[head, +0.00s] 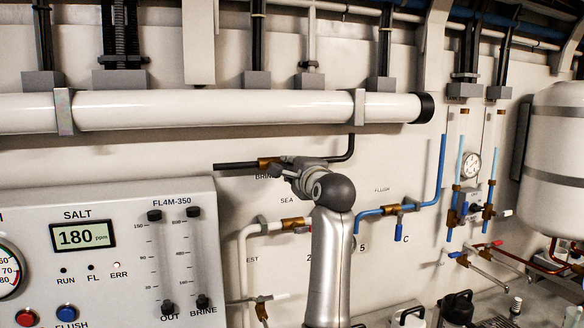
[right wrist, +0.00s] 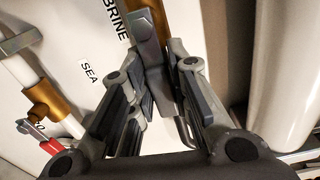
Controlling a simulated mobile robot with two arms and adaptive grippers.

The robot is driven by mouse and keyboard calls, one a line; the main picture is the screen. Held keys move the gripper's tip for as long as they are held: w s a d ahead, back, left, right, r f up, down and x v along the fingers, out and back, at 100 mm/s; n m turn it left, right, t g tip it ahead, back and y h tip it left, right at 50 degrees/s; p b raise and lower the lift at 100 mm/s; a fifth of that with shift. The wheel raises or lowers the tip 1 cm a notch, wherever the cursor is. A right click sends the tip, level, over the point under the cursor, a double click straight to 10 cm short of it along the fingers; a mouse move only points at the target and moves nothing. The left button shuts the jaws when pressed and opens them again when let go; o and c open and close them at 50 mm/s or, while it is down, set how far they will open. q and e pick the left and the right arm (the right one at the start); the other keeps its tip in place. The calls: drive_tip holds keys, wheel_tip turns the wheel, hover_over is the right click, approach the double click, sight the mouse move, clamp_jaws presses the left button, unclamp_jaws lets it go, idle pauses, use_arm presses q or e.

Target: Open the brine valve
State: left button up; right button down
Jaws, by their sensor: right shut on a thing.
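The brine valve (head: 268,162) has a brass body on a black pipe below the large white tube, next to the partly hidden BRINE label (head: 264,177). My right gripper (head: 287,169) is at this valve and covers part of it. In the right wrist view, the gripper (right wrist: 160,72) is shut on the valve's grey handle (right wrist: 148,30), with the fingers on both sides of it. The brass body (right wrist: 157,12) shows behind the handle, and the BRINE label (right wrist: 116,18) is beside it. My left gripper is out of view.
The sea valve (head: 292,223) is close below, on a white pipe. A blue flush pipe (head: 440,175) and its valve (head: 400,209) are to the right. The control panel (head: 110,255) stands at lower left, and a white tank (head: 557,150) at far right.

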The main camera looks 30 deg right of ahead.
drive_tip(key=shift+w+f, duration=0.1)
drive_tip(key=shift+f, duration=0.4)
drive_tip(key=c, duration=1.7)
unclamp_jaws()
drive_tip(key=o, duration=0.3)
drive_tip(key=shift+r, duration=0.1)
drive_tip(key=shift+o, duration=0.2)
drive_tip(key=shift+d, duration=0.15)
drive_tip(key=shift+r, duration=0.1)
drive_tip(key=v, duration=1.2)
